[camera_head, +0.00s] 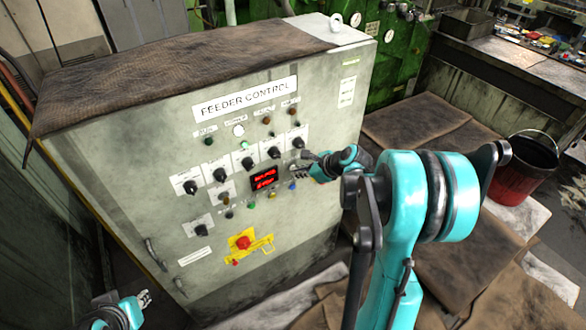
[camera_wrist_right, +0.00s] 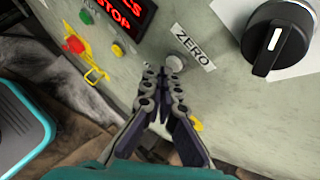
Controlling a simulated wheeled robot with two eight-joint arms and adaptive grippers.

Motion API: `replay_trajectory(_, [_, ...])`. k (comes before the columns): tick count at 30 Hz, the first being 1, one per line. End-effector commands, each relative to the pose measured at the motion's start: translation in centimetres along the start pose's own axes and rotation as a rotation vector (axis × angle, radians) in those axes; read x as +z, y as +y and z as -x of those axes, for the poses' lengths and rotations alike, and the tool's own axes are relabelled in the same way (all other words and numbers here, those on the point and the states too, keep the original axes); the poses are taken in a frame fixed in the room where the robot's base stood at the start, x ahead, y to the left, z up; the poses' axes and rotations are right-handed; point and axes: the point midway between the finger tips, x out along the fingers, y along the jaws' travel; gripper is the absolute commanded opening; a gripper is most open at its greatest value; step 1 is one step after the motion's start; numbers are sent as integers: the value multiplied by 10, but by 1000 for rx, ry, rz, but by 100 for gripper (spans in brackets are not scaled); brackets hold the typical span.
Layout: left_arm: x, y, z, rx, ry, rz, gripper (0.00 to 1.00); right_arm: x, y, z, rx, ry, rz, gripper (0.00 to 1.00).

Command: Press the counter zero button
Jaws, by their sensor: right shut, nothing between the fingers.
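The zero button is a small round grey-white button (camera_wrist_right: 176,63) beside a white "ZERO" label (camera_wrist_right: 193,46) in the right wrist view. In the head view my right gripper hides it on the grey feeder control cabinet (camera_head: 325,110). My right gripper (camera_head: 298,169) is shut and empty at the panel, right of the red-lit display (camera_head: 265,179). In the wrist view its fingertips (camera_wrist_right: 164,76) sit right beside the button; I cannot tell whether they touch it. My left gripper (camera_head: 144,298) is low at the left, away from the panel; its opening is unclear.
Black knobs (camera_head: 274,152) and a red emergency stop (camera_head: 243,242) on a yellow bracket surround this area. One large black knob (camera_wrist_right: 278,38) is close by in the wrist view. A red-and-black bucket (camera_head: 522,175) stands at the right.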

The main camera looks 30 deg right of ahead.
Motion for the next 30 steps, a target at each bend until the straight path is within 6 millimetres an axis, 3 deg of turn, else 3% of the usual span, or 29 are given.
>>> replay_trajectory(30, [1, 0, -1, 0, 0, 0, 24, 5, -5, -6, -1, 0, 0, 0])
